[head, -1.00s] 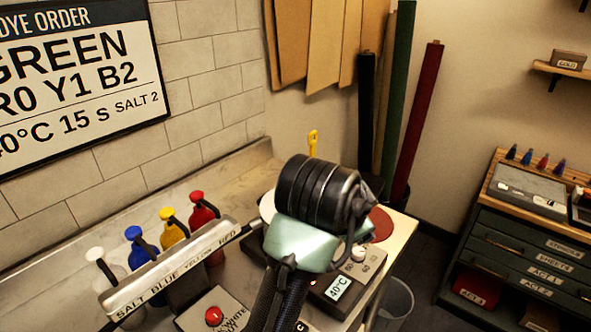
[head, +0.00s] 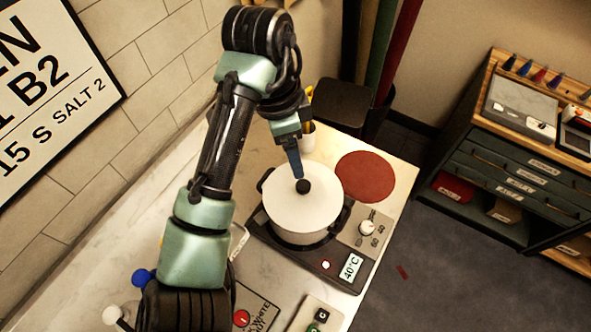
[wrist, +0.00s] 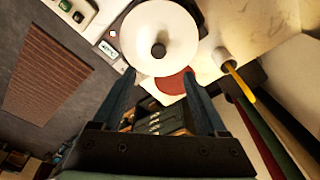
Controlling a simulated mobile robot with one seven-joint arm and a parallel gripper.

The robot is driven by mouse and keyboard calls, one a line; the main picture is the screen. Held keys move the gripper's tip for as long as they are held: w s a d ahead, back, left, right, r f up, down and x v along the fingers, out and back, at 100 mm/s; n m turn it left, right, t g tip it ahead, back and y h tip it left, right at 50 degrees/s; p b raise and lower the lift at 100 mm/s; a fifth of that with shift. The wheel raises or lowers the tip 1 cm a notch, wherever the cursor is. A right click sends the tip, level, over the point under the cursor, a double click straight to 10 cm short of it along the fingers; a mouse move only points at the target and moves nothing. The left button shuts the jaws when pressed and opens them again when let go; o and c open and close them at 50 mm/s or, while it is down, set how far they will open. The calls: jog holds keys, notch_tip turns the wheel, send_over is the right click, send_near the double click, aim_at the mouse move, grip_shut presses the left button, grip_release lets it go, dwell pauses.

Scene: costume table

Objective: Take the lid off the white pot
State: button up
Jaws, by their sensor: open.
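The white pot (head: 300,229) stands on a dark hot plate (head: 270,240) that reads 40°C. Its white lid (head: 315,208) is on it, with a round black knob (head: 303,186) in the middle. In the wrist view the lid (wrist: 180,40) and its knob (wrist: 158,50) lie beyond the fingertips. My gripper (head: 298,172) is over the far side of the lid, close to the knob in the head view. In the wrist view my gripper (wrist: 152,78) is open with nothing between its fingers. The head view does not show whether a finger touches the knob.
A round red mat (head: 365,178) lies right of the pot on the pale counter (head: 400,172). A white cup (wrist: 222,56) with a yellow tool (wrist: 240,82) stands behind the pot. Dye bottles (head: 142,277) are at the lower left. A dark drawer cabinet (head: 515,165) stands apart at right.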

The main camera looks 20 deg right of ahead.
jog(key=b, duration=0.3)
send_over(303, 185)
jog(key=a, duration=0.1)
notch_tip(303, 185, down, 7)
jog(key=shift+d+f+p, duration=0.25)
jog(key=shift+f+p, duration=0.45)
jog(key=shift+f, duration=0.6)
jog(key=shift+d+f+p, duration=0.2)
jog(key=shift+f+p, duration=0.5)
jog(key=shift+f, duration=0.6)
jog(key=shift+c, duration=0.2)
grip_shut()
jog(key=shift+r, duration=0.1)
